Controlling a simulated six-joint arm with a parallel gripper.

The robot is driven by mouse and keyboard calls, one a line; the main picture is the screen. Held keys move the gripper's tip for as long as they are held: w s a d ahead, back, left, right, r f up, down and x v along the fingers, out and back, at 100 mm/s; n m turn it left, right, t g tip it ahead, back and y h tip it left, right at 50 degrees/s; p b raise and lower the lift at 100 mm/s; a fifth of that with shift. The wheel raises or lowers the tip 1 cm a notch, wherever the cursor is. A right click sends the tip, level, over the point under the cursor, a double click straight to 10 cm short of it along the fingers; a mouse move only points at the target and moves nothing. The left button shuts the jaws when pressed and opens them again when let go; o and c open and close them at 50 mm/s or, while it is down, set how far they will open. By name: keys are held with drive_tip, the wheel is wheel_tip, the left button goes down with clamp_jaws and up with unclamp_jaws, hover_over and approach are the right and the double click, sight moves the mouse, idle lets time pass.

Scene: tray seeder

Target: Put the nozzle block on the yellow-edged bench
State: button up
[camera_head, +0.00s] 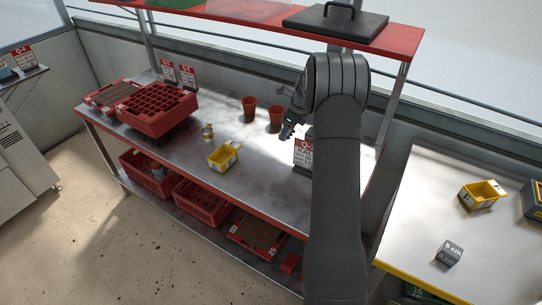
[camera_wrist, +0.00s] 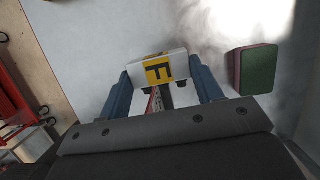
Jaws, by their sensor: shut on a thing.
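My gripper (camera_wrist: 158,85) is shut on a white block (camera_wrist: 174,60) with a yellow label marked F, which I take to be the nozzle block. The blue fingers press on its two sides in the wrist view. In the head view my gripper (camera_head: 288,130) is over the right part of the red-edged steel bench, and my arm hides much of that area. The block cannot be made out there. The yellow-edged bench (camera_head: 410,235) stands at the right, apart from my gripper.
The yellow-edged bench holds a yellow bin (camera_head: 482,194), a grey cube (camera_head: 449,253) and a dark box at its right edge. Its middle and near left are clear. A green-and-red block (camera_wrist: 254,70) lies beside my gripper. Two red pots (camera_head: 250,107) and a red shelf (camera_head: 250,25) are close by.

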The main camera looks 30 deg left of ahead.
drive_tip(key=m, duration=0.2)
hover_over(271, 155)
drive_tip(key=d, duration=0.1)
drive_tip(key=shift+s+f+t, duration=0.1)
drive_tip(key=shift+f+t, duration=0.2)
drive_tip(key=shift+f, duration=0.1)
drive_tip(key=shift+f, duration=4.75)
drive_tip(key=shift+f, duration=0.1)
drive_tip(key=shift+f, duration=0.15)
drive_tip(key=o, duration=1)
drive_tip(key=shift+o, duration=0.2)
drive_tip(key=v, duration=1.6)
drive_tip(key=shift+r, duration=0.75)
drive_tip(key=c, duration=0.4)
